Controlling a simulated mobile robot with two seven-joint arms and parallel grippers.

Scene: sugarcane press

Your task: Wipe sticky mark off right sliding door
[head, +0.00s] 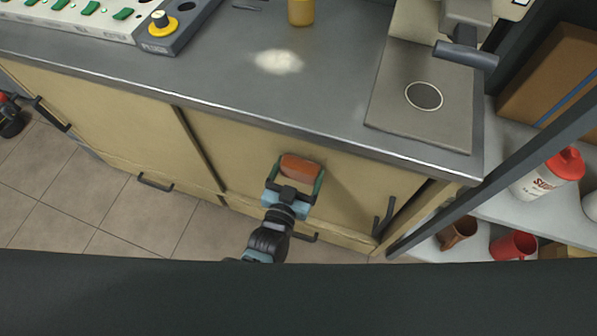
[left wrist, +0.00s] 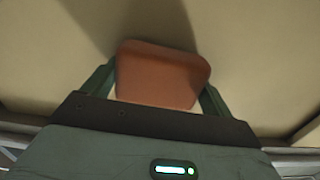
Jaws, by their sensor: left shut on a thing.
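My left gripper (head: 296,186) is shut on an orange-brown sponge (head: 300,168), in front of the right sliding door (head: 345,190) of the cabinet. The sponge also shows in the left wrist view (left wrist: 162,75), between the two fingers, with the pale door panel (left wrist: 245,40) behind it. The sponge is at or very near the door face; I cannot tell whether it touches. No sticky mark shows on the visible part of the door; the sponge and gripper hide some of it.
The grey counter (head: 220,85) above has a pale powder patch (head: 278,62) and a yellow jar (head: 301,12). A shelf at right holds a white bottle with a red cap (head: 547,175) and a red mug (head: 513,246). Dark handles (head: 384,216) stick out near the door's right edge.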

